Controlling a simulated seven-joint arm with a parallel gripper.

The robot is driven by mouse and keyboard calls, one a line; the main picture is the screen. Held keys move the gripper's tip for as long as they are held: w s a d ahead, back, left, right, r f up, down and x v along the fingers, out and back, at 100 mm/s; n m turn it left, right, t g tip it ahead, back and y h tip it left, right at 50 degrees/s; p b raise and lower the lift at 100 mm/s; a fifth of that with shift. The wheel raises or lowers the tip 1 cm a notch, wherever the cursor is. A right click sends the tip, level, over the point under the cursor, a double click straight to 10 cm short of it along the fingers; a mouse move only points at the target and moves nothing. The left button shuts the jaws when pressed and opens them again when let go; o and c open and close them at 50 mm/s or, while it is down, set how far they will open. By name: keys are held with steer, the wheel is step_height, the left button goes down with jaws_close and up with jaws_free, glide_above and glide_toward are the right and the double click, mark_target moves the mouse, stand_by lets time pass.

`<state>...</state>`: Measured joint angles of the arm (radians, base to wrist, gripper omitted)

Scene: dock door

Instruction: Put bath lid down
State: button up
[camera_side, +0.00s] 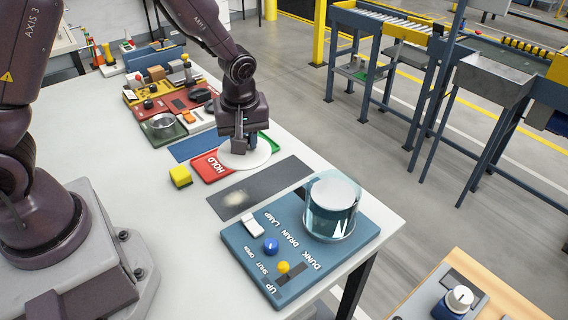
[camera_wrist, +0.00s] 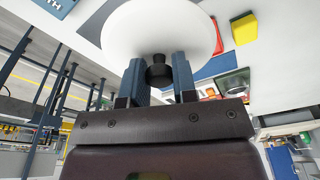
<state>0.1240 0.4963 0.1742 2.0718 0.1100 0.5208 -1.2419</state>
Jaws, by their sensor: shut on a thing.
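The bath lid, a round white disc (camera_side: 233,159), is under my gripper (camera_side: 244,145). It overlaps the red tray marked HOLD (camera_side: 205,168) and a green piece (camera_side: 268,141). I cannot tell whether it touches them or hangs just above. In the wrist view the lid (camera_wrist: 150,25) fills the top middle, and its dark knob (camera_wrist: 158,73) sits between the two fingers of my gripper (camera_wrist: 158,68), which is shut on it. The bath, a clear glass vessel (camera_side: 333,218) with bluish liquid, stands on the blue panel at the right.
The blue panel (camera_side: 255,245) carries a white switch, a blue knob and a yellow knob. A dark grey mat (camera_side: 260,187) lies between panel and tray. A yellow block (camera_side: 180,176) sits left. Several trays of parts (camera_side: 165,127) lie behind. The table's left front is clear.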

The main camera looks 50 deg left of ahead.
steer(key=w+f, duration=0.2)
steer(key=w, duration=0.1)
steer(key=w+f, duration=0.3)
steer(key=w, duration=0.1)
steer(key=w+a+f, duration=0.1)
steer(key=w+f, duration=0.2)
steer(key=shift+w+f, duration=0.15)
steer(key=shift+w, duration=0.2)
steer(key=shift+w+f, duration=0.15)
steer(key=shift+f, duration=1.55)
steer(key=shift+f, duration=0.15)
steer(key=o, duration=0.9)
steer(key=shift+o, duration=0.2)
step_height(320, 180, up, 12)
steer(key=d, duration=0.1)
steer(key=shift+s+d, duration=0.35)
steer(key=shift+d, duration=0.05)
